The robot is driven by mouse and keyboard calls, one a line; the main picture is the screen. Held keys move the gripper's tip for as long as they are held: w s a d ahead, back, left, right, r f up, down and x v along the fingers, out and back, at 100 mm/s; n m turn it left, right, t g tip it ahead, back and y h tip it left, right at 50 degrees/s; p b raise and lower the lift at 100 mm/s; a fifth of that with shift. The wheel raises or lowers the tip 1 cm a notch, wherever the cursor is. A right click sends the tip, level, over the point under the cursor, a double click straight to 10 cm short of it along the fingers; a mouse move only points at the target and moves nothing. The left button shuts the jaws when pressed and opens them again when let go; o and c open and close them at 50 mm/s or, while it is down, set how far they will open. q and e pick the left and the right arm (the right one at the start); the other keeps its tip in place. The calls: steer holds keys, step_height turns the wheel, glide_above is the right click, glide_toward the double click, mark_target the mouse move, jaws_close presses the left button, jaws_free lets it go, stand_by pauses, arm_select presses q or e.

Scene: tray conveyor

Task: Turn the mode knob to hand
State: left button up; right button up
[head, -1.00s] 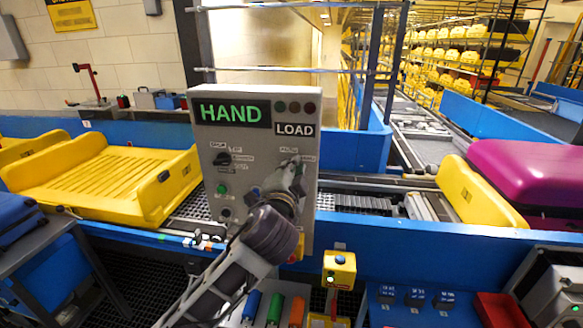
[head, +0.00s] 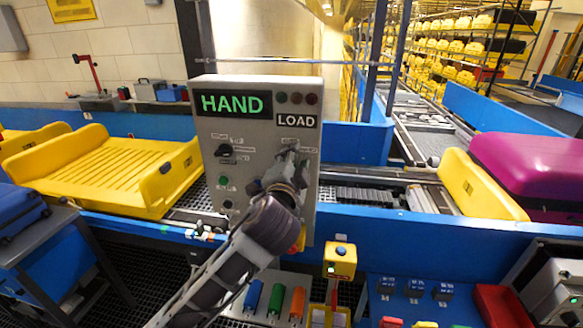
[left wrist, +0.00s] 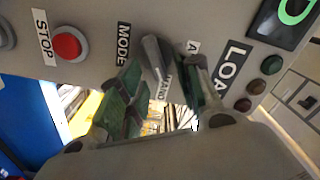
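The grey control panel (head: 205,180) stands in the middle of the head view. Its display (head: 232,104) reads HAND in green, beside a LOAD sign. My left gripper (head: 290,158) is at the panel's right half, below LOAD, and mostly hides the mode knob there. In the left wrist view the grey mode knob (left wrist: 153,56) shows between the MODE and HAND labels, its handle end towards HAND. My left gripper (left wrist: 165,78) has its two fingers apart, one each side of the knob. Contact is unclear. My right gripper is out of view.
A red STOP button (left wrist: 67,45) is near the knob. Another black knob (head: 225,150) and a green button (head: 223,181) are on the panel's left half. A yellow button box (head: 340,262) stands in front. A yellow tray (head: 120,170) lies on the conveyor at left.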

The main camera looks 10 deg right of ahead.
arm_select(q)
steer(key=shift+s, duration=0.1)
steer(key=v, duration=1.2)
stand_by(0.5)
